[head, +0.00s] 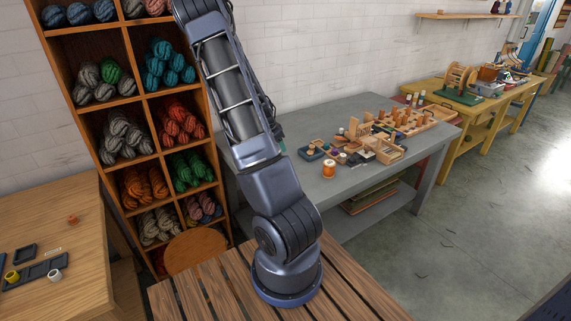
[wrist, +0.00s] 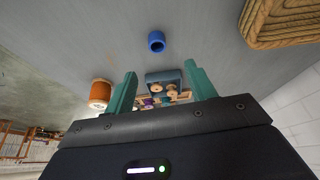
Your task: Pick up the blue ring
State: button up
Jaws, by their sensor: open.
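The blue ring (wrist: 156,43) shows in the wrist view as a small hollow blue cylinder on the grey tabletop (wrist: 205,40). Its dark opening faces my camera. My gripper (wrist: 160,72) has two teal fingers spread wide with nothing between them. The ring appears beyond the fingertips, roughly midway between them, and apart from both. In the head view I cannot make out the ring; my arm covers part of the grey table (head: 300,134).
An orange spool (wrist: 100,94) stands left of my fingers; it also shows in the head view (head: 329,169). A blue-grey tray (wrist: 152,77) with small pieces lies behind the fingers. A wooden object (wrist: 283,20) is at upper right. The tabletop around the ring is clear.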

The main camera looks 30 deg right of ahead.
jog(key=x, duration=0.4)
jog(key=shift+d+f, duration=0.1)
jog(key=shift+f, duration=0.2)
jog(key=shift+s+x, duration=0.2)
jog(key=shift+x, duration=2.5)
jog(key=c, duration=1)
